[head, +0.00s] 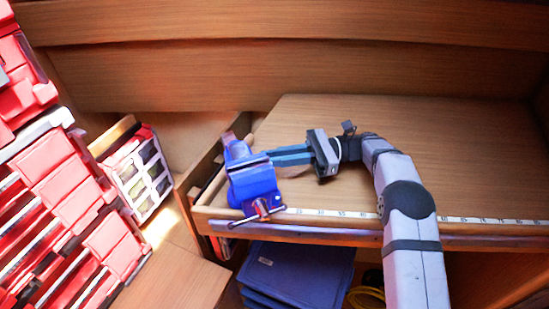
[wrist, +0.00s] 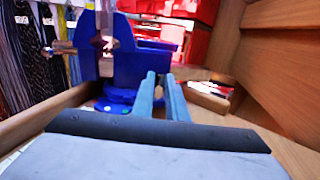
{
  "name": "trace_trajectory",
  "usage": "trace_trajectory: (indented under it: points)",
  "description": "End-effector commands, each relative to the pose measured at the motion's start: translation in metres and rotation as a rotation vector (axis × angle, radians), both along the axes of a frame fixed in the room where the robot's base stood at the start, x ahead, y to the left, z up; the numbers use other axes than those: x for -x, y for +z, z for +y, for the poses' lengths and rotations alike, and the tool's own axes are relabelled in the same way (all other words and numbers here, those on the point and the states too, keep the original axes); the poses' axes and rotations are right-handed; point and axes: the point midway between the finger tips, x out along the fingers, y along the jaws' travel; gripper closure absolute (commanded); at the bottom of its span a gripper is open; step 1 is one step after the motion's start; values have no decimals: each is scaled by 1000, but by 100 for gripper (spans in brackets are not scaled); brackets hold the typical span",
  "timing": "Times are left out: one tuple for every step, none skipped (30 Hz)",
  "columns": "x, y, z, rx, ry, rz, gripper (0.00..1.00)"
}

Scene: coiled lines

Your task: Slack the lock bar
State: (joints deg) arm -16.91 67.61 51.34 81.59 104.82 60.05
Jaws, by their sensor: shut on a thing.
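A blue bench vise (head: 254,185) stands at the front left corner of the wooden bench, with a red-tipped screw handle (head: 262,212) at its front. In the wrist view the vise (wrist: 128,62) is close ahead, its jaws apart and its round base (wrist: 115,102) low down. My gripper (head: 271,160) reaches from the right, its teal fingers against the far right side of the vise. In the wrist view my gripper (wrist: 160,78) has its two fingers close together beside the base. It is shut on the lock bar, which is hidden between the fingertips.
The bench top (head: 440,165) is clear to the right, with a measuring tape strip (head: 480,220) along its front edge. Red storage bins (head: 60,180) stand at the left. Blue folded items (head: 295,270) lie below the bench. A wooden wall is behind.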

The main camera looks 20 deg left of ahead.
Motion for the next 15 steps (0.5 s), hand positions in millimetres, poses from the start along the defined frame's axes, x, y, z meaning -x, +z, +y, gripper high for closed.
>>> trace_trajectory:
  points:
    - [-1,2,0,-3,-1,-2,80]
    - [-1,2,0,-3,-1,-2,73]
    - [-1,2,0,-3,-1,-2,68]
    - [0,2,0,-3,-1,-2,68]
    - [0,2,0,-2,-1,-1,68]
    - [0,1,0,-2,-1,-1,68]
    - [0,1,0,-2,-1,-1,68]
    - [0,1,0,-2,-1,-1,68]
    - [0,1,0,-1,-1,-1,68]
    - [0,1,0,-1,-1,-1,68]
    - [0,0,0,-1,-1,-1,68]
    - [-1,0,-1,-1,-1,-1,68]
    - [-1,0,-1,-1,-1,-1,68]
    - [-2,0,-2,-1,-2,-2,68]
    - [-3,-1,-4,-2,-2,-2,68]
